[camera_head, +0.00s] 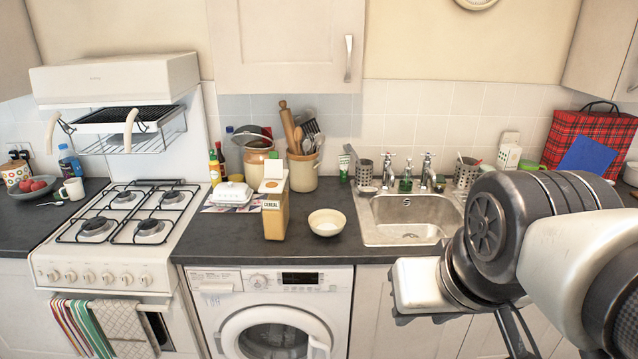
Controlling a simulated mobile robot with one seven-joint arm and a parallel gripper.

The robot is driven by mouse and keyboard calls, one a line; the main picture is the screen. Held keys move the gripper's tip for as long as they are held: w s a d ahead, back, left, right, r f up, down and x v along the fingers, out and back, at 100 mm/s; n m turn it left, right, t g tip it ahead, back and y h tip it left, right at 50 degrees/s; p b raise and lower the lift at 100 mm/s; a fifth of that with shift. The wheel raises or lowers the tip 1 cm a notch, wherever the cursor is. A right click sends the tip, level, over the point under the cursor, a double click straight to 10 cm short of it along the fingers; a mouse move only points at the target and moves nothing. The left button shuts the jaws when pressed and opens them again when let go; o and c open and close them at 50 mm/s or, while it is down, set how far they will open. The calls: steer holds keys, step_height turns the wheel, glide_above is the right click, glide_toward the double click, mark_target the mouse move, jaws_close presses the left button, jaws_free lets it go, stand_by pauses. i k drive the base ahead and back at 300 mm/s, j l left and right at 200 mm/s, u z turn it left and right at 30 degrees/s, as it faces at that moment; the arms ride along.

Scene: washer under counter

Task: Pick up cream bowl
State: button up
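The cream bowl (327,229) stands upright on the dark counter, above the washing machine and left of the sink. Its pale inside shows, and nothing touches it. My arm comes in from the right, and my gripper (416,286) is in front of the counter, below and to the right of the bowl and apart from it. Its fingers cannot be made out clearly, so I cannot tell whether it is open or shut.
A cereal container (275,215) stands close left of the bowl. A utensil crock (303,172) is behind it, and the sink (408,220) is to its right. The counter in front of the bowl is clear. The washing machine (272,310) is below.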

mark_target(325, 215)
steer(key=i+l+z, duration=0.15)
steer(key=i+z, duration=0.3)
steer(key=i, duration=0.7)
